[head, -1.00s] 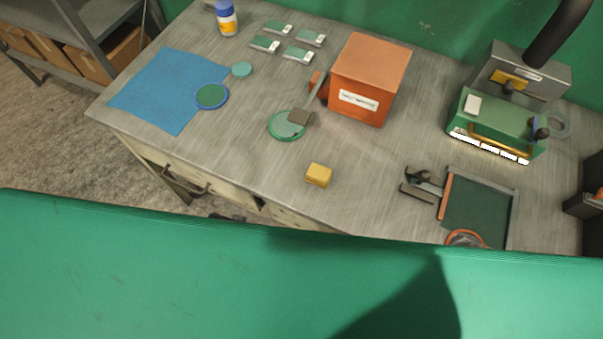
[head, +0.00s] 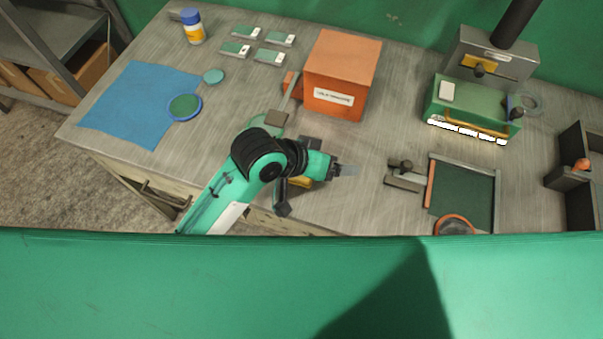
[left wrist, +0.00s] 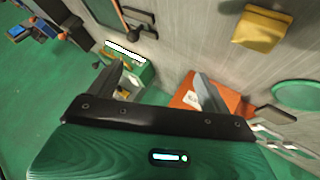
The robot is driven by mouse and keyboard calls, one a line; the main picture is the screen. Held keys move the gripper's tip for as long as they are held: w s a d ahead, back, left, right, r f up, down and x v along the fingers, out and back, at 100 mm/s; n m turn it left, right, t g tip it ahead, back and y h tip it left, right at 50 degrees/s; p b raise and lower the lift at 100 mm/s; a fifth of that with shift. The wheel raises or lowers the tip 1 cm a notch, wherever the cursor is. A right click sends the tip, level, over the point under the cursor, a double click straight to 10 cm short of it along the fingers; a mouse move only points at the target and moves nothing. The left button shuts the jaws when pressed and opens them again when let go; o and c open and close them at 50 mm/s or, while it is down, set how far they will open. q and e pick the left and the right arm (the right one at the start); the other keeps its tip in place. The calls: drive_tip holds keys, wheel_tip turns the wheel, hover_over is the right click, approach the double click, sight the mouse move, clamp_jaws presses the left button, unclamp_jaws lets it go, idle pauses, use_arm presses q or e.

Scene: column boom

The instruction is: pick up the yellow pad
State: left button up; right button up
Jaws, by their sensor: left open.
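The yellow pad (head: 302,182) is a small yellow block on the grey workbench (head: 225,100), near its front edge. In the head view my left arm covers much of it. In the left wrist view the pad (left wrist: 262,29) shows at the upper right, clear of the fingers. My left gripper (head: 346,170) is over the bench beside the pad, with nothing in it. In the left wrist view its two fingers (left wrist: 160,85) stand apart, and the pad is not between them. My right gripper is not in view.
An orange box (head: 343,70) stands behind my left gripper. A green press (head: 465,103) stands at the back right. A dark tray (head: 462,190) and a grey clamp-like tool (head: 405,177) lie right of the gripper. A blue mat (head: 135,100) lies at the left.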

use_arm(q)
drive_tip(key=s+d+r+m+g+y, duration=0.1)
drive_tip(key=s+d+r+m+g, duration=0.3)
drive_tip(key=d, duration=0.5)
drive_tip(key=w+a+f+n+y, duration=0.2)
drive_tip(key=w+a+n+y, duration=0.15)
drive_tip(key=a, duration=0.45)
drive_tip(key=w+a+f+n+y, duration=0.2)
drive_tip(key=w+a+y, duration=0.25)
drive_tip(key=a, duration=0.25)
wheel_tip(320, 180, down, 7)
drive_tip(key=shift+a+f+p, duration=0.15)
drive_tip(key=shift+f+p, duration=0.05)
drive_tip(key=shift+p, duration=0.6)
drive_tip(key=shift+f+p, duration=0.3)
drive_tip(key=shift+f, duration=0.15)
wheel_tip(320, 180, down, 5)
drive_tip(key=shift+r+p, duration=0.15)
drive_tip(key=shift+p, duration=0.7)
drive_tip(key=c, duration=1.1)
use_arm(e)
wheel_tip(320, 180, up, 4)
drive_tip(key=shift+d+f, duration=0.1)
